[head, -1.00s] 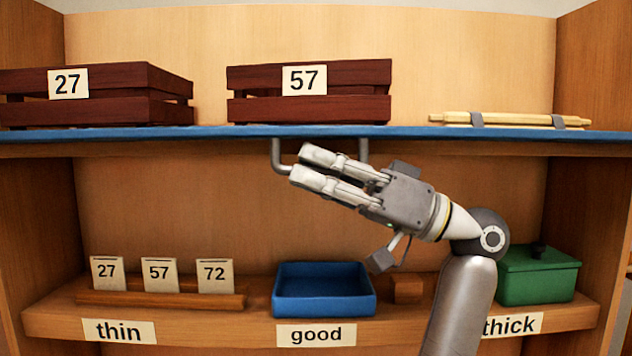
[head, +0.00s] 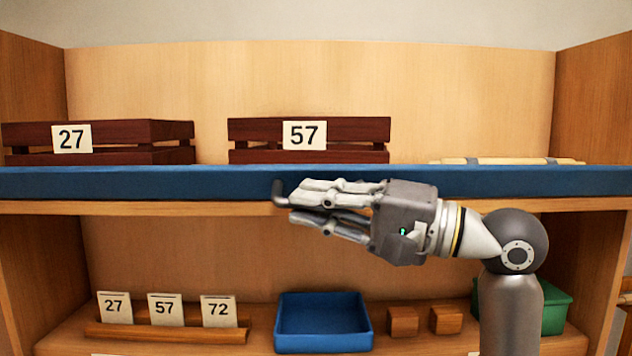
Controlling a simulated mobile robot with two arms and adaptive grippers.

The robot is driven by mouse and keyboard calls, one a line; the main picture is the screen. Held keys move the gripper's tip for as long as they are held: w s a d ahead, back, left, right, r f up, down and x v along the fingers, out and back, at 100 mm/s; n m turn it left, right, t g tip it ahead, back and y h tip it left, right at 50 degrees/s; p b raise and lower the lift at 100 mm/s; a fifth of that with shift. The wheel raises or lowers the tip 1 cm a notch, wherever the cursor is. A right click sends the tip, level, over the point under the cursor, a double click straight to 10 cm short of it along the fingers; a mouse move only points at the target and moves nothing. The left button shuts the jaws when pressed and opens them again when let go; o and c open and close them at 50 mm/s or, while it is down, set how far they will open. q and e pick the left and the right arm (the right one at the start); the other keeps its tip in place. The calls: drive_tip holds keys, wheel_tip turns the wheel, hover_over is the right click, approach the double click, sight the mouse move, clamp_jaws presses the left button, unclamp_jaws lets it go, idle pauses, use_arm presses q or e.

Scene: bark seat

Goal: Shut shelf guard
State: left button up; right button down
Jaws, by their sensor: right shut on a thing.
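The shelf guard (head: 130,183) is a long blue panel along the front of the upper shelf. Its broad front face shows, and it covers the lowest part of the things behind it. I cannot tell whether it stands fully upright. A grey bar handle (head: 279,189) sticks out from its front. My right gripper (head: 298,207) is shut on this handle, coming in from the right, and its fingers hide most of the bar. My left gripper is not in view.
Dark red crates marked 27 (head: 165,131) and 57 (head: 350,128), and a bundle of pale sticks (head: 510,161), lie behind the guard. Below are number cards (head: 165,309), a blue tray (head: 323,342), wooden blocks (head: 403,321) and a green box (head: 556,308), partly behind my arm.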

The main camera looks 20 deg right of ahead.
drive_tip(key=r+m+p, duration=0.1)
drive_tip(key=m+h+p, duration=0.1)
drive_tip(key=shift+w+d+r+m+p, duration=0.15)
drive_tip(key=shift+w+r+m+p, duration=0.15)
drive_tip(key=shift+r+p, duration=0.1)
drive_tip(key=shift+w+r+m+g+p, duration=0.1)
drive_tip(key=shift+m+g+p, duration=0.25)
drive_tip(key=shift+m, duration=0.25)
drive_tip(key=shift+w+r+m+g+h, duration=0.1)
drive_tip(key=shift+w+m+g+h, duration=0.15)
drive_tip(key=shift+m, duration=0.45)
drive_tip(key=shift+d, duration=0.1)
drive_tip(key=c, duration=1.8)
unclamp_jaws()
drive_tip(key=shift+o, duration=0.2)
drive_tip(key=shift+s+d, duration=0.1)
drive_tip(key=shift+d, duration=0.05)
drive_tip(key=v, duration=1.1)
drive_tip(key=shift+s+d+r, duration=0.15)
drive_tip(key=shift+s+d, duration=0.05)
drive_tip(key=shift+s, duration=0.05)
